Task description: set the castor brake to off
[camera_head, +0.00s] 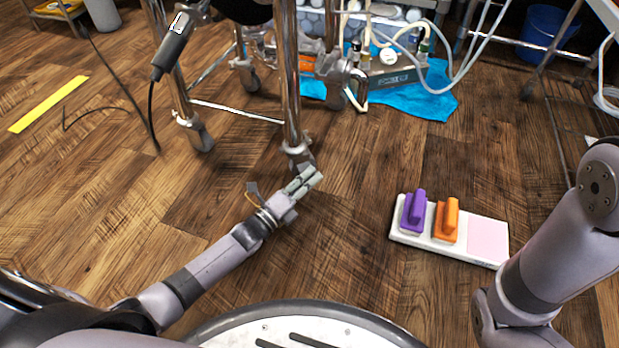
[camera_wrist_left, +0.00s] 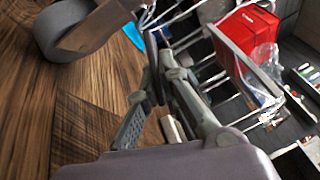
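The castor (camera_head: 300,158) sits at the foot of the front chrome leg, close to my left gripper. A grey castor wheel (camera_wrist_left: 62,32) shows at the top left of the left wrist view. A brake lever and its setting cannot be made out clearly. My left gripper (camera_head: 312,177) is low over the floor, its fingertips just in front of the castor. My right gripper is out of the head view.
Another castor (camera_head: 197,132) stands to the left. A white board (camera_head: 407,236) with a purple block (camera_head: 413,211) and an orange block (camera_head: 446,220) lies on the floor at right. A blue sheet (camera_head: 430,100) lies behind under a device. Wooden floor between is clear.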

